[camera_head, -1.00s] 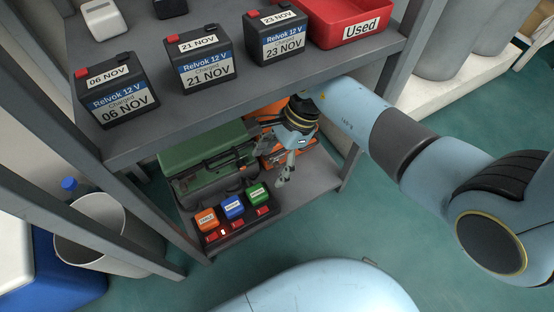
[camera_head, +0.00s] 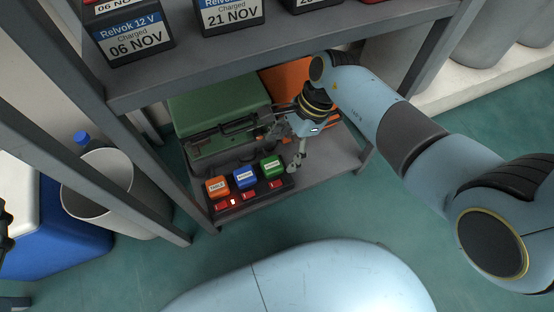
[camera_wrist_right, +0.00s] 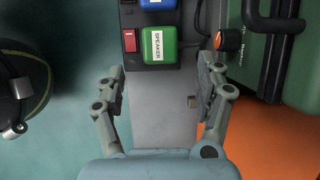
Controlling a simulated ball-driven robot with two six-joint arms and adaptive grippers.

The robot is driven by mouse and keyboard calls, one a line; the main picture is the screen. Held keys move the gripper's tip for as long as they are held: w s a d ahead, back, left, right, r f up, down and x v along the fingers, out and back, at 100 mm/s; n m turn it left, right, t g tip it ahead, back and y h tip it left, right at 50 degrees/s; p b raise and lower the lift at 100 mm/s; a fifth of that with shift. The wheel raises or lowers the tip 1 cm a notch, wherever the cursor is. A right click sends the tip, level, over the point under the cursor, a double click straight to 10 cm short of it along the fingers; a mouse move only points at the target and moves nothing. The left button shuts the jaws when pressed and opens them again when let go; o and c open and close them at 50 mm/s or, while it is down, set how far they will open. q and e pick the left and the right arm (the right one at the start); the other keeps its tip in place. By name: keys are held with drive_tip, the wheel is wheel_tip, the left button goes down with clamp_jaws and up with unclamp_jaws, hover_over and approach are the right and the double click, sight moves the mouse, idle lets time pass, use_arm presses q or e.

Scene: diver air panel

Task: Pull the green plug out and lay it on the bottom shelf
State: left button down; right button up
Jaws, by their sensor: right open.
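The green plug (camera_head: 271,167), labelled SPEAKER in the right wrist view (camera_wrist_right: 159,45), sits at the right end of a dark socket strip (camera_head: 252,200) on the bottom shelf (camera_head: 338,158). A blue plug (camera_head: 245,177) and an orange plug (camera_head: 217,187) sit in the strip to its left. My right gripper (camera_head: 290,160) is beside the green plug, at its right. In the right wrist view its fingers (camera_wrist_right: 160,78) are spread and empty, with the green plug ahead of the gap between them.
A green case (camera_head: 215,100) stands behind the strip, with an orange case (camera_head: 290,78) beside it. Labelled batteries (camera_head: 135,38) stand on the upper shelf (camera_head: 190,78) above my right gripper. Bare bottom shelf lies right of the strip. A bin (camera_head: 115,195) stands left.

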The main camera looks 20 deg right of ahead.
sight(277, 162)
drive_tip(key=b+x, duration=0.1)
drive_tip(key=x, duration=0.1)
drive_tip(key=shift+a+f+b, duration=0.15)
drive_tip(key=shift+f+b, duration=0.2)
drive_tip(key=shift+f, duration=0.05)
drive_tip(key=shift+b+x, duration=0.75)
drive_tip(key=shift+x, duration=0.4)
use_arm(q)
wheel_tip(277, 162, up, 20)
drive_tip(key=w+d+m+t+h, duration=0.2)
drive_tip(key=m+t+h, duration=0.2)
drive_tip(key=t, duration=0.5)
drive_tip(key=shift+d+r+h, duration=0.25)
drive_tip(key=shift+h, duration=0.75)
use_arm(e)
drive_tip(key=c, duration=1.4)
